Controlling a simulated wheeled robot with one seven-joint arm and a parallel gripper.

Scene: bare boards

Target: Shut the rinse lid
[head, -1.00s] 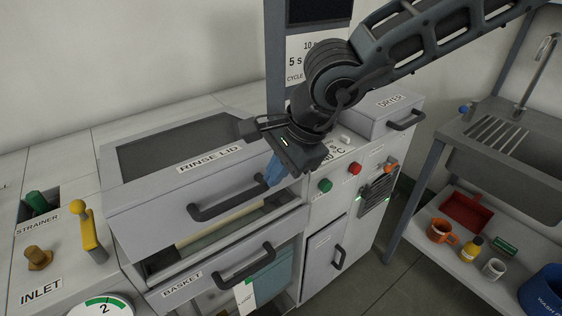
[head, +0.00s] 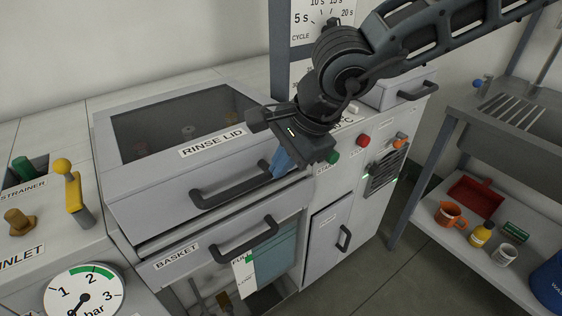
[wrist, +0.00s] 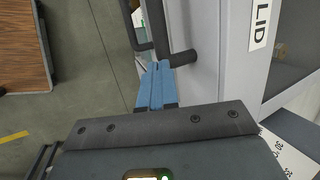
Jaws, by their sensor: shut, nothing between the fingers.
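The rinse lid (head: 165,180) is a grey box-like cover with a dark window, a "RINSE LID" label and a dark bar handle (head: 228,193) on its front. It sits low over the basket drawer (head: 185,256), with only a thin dark line visible between them at the left. My gripper (head: 280,162) is at the right end of the lid handle, its blue fingers pointing down. In the wrist view the blue fingers (wrist: 157,84) are together and empty, with their tips at the end of the handle (wrist: 178,58). I cannot tell whether they touch it.
The basket handle (head: 238,240) sticks out just below the lid handle. A pressure gauge (head: 84,296) and a yellow lever (head: 72,192) are at the left. Buttons (head: 363,141) are on the panel to the right. A sink bench (head: 480,240) with cups stands further right, beyond open floor.

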